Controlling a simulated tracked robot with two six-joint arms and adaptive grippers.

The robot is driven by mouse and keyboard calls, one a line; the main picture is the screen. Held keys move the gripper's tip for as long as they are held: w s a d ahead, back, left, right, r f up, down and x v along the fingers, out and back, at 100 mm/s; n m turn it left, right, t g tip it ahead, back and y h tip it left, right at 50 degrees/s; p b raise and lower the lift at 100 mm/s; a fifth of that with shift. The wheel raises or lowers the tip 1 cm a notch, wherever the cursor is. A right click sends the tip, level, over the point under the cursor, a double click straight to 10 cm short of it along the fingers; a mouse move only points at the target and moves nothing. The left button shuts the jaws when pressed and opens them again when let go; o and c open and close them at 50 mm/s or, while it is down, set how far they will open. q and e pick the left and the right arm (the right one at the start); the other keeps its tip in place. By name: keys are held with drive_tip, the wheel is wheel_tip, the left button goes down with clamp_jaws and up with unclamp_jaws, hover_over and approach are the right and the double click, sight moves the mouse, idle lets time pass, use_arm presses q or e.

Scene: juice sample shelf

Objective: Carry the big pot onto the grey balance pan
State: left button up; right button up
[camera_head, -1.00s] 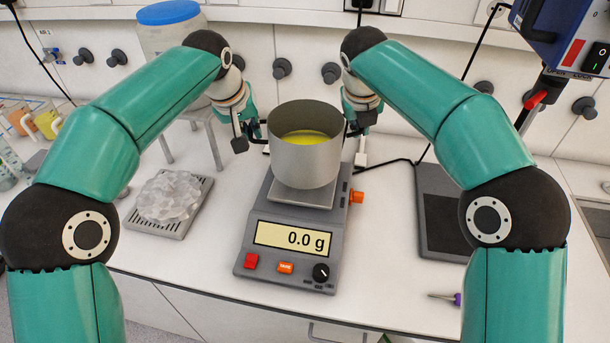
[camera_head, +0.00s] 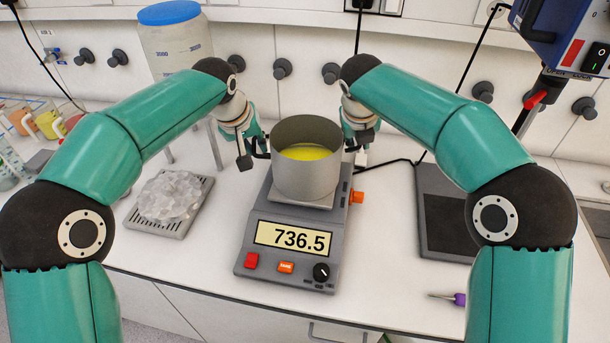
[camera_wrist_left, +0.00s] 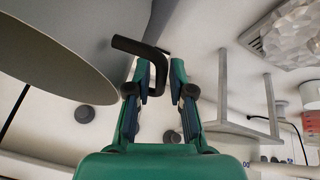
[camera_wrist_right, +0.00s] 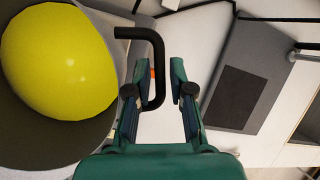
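The big pot (camera_head: 305,178) is a grey metal pot with yellow liquid (camera_wrist_right: 60,62) inside. It stands upright on the grey balance pan (camera_head: 318,205), whose front edge shows below it. The balance display (camera_head: 294,238) reads 736.5. My left gripper (camera_head: 253,156) is at the pot's left side. In the left wrist view its fingers (camera_wrist_left: 160,85) are apart, with the black handle (camera_wrist_left: 140,46) between them. My right gripper (camera_head: 358,140) is at the right side. In the right wrist view its fingers (camera_wrist_right: 160,80) are also apart around the other handle (camera_wrist_right: 157,65).
A tray with a clear crumpled lump (camera_head: 170,197) lies left of the balance. A blue-lidded jar (camera_head: 175,40) stands behind on a stand. A dark flat plate (camera_head: 445,215) lies to the right. Coloured beakers (camera_head: 45,122) stand far left.

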use_arm(q)
drive_tip(key=shift+o, duration=0.4)
use_arm(e)
drive_tip(key=shift+o, duration=0.4)
use_arm(q)
drive_tip(key=shift+r, duration=0.1)
drive_tip(key=shift+a+r, duration=0.1)
drive_tip(key=shift+r, duration=0.2)
use_arm(e)
drive_tip(key=shift+r, duration=0.2)
use_arm(q)
drive_tip(key=v, duration=1.1)
drive_tip(key=shift+s, duration=0.15)
use_arm(e)
drive_tip(key=v, duration=1.1)
drive_tip(key=shift+s+r, duration=0.2)
use_arm(q)
drive_tip(key=shift+f, duration=0.1)
